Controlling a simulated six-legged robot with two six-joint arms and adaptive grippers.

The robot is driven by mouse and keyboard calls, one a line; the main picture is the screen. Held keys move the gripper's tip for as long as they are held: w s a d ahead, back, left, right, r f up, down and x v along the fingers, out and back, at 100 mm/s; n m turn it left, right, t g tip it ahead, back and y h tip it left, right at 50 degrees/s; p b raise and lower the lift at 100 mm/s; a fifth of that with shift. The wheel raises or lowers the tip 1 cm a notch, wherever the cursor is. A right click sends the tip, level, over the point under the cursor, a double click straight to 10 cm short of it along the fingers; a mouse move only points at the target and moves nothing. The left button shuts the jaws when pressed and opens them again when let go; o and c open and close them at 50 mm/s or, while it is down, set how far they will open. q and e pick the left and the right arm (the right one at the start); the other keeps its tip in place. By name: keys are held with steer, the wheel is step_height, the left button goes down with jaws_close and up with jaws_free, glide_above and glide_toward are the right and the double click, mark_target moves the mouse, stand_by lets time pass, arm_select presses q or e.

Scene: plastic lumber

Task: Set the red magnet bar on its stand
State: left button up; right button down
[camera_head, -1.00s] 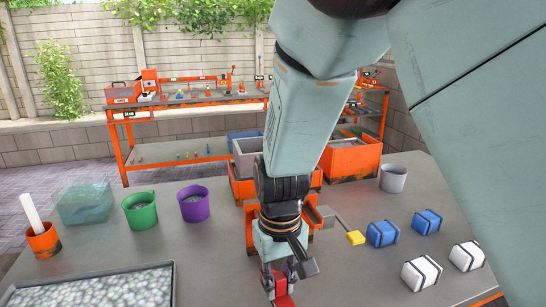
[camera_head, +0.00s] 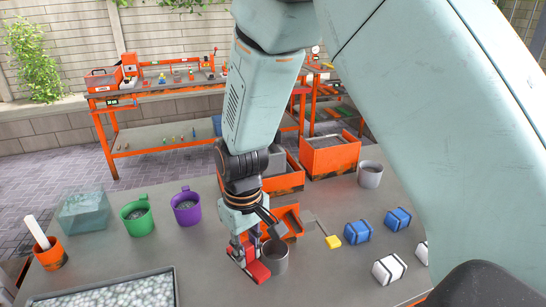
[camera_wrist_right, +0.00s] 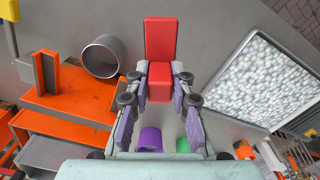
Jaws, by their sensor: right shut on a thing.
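My right gripper (camera_head: 245,250) is shut on the red magnet bar (camera_head: 258,271), above the near middle of the grey table. A small orange holder (camera_head: 285,222) stands just behind and right of the gripper; in the right wrist view, an orange base with upright plates (camera_wrist_right: 46,75) shows at left. I cannot tell for certain which piece is the bar's stand. My left gripper is out of view.
A grey cup (camera_head: 275,258) stands close right of the bar. Purple (camera_head: 187,208) and green (camera_head: 137,217) cups stand left. A tray of pale beads (camera_head: 172,285) lies at front left. Blue (camera_head: 357,232) and white (camera_head: 390,268) blocks and a yellow-tipped tool (camera_head: 333,242) are at right.

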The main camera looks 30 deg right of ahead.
arm_select(q)
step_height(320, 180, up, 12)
steer(key=p, duration=1)
arm_select(e)
steer(key=w+d+r+n, duration=0.6)
steer(key=d+r+n, duration=0.3)
steer(key=n, duration=0.4)
steer(key=shift+d+r, duration=0.3)
steer(key=shift+d, duration=0.35)
steer(key=b, duration=0.5)
glide_toward(274, 213)
steer(key=s+a+f, duration=0.2)
steer(key=s+f, duration=0.1)
steer(key=s, duration=0.1)
steer(key=shift+w+a+f+b, duration=0.15)
steer(key=shift+f+b, duration=0.1)
steer(key=shift+f, duration=0.4)
steer(key=shift+a+f+b, duration=0.15)
steer(key=shift+f+b, duration=0.1)
steer(key=shift+f, duration=0.4)
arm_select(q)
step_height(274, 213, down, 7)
arm_select(e)
steer(key=shift+f, duration=0.35)
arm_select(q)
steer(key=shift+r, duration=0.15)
